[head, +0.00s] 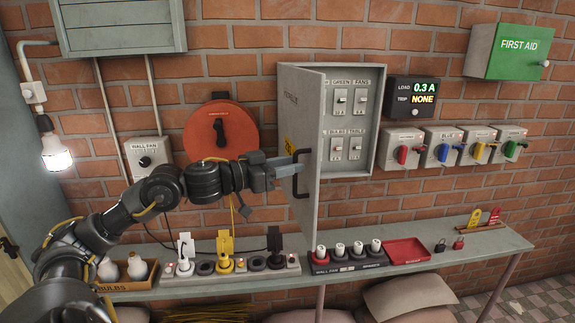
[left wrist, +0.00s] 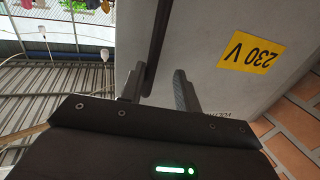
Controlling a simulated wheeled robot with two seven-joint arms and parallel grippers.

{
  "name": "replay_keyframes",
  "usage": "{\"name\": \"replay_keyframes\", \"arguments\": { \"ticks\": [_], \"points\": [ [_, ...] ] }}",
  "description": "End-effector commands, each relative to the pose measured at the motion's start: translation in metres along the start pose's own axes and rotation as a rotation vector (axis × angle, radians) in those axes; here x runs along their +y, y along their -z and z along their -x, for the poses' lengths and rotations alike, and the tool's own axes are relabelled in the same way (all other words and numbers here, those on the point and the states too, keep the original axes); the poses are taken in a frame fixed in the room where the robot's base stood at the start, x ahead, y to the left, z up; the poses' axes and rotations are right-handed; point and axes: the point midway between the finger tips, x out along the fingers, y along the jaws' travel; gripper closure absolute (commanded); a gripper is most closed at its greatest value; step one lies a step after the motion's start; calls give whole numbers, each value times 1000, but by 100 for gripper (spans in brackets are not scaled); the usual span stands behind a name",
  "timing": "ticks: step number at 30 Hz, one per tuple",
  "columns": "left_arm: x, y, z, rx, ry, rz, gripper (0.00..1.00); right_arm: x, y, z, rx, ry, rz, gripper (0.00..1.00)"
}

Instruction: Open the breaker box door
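The grey breaker box (head: 378,90) is on the brick wall. Its door (head: 318,110) stands wide open, hinged on the left and swung out from the wall, so the switches inside show. The door's outer face has a dark bar handle (head: 300,190) and a yellow 230 V label, clear in the left wrist view (left wrist: 251,53). My left gripper (head: 291,165) is at the handle. In the left wrist view its fingers (left wrist: 158,90) are apart, with the dark handle (left wrist: 156,40) running between them, nearer one finger. My right gripper is not in view.
A shelf (head: 440,245) below holds plugs, a bulb box, a red tray (head: 405,250) and padlocks. A load display (head: 412,97), several coloured rotary switches and a green first aid box (head: 508,52) are to the right. A red reel (head: 220,130) hangs left of the door.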

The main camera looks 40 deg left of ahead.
Motion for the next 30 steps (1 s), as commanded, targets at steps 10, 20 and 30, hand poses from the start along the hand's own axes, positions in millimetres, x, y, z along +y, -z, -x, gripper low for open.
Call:
{"name": "replay_keyframes", "arguments": {
  "ticks": [10, 20, 30],
  "points": [
    [-1, -5, 10, -3, 2, 0, 68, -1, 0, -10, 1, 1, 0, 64],
    [1, -5, 46, 0, -2, 1, 68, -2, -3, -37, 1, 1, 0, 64],
    [1, -1, 89, 3, 0, -1, 68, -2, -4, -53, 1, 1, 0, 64]
  ]
}}
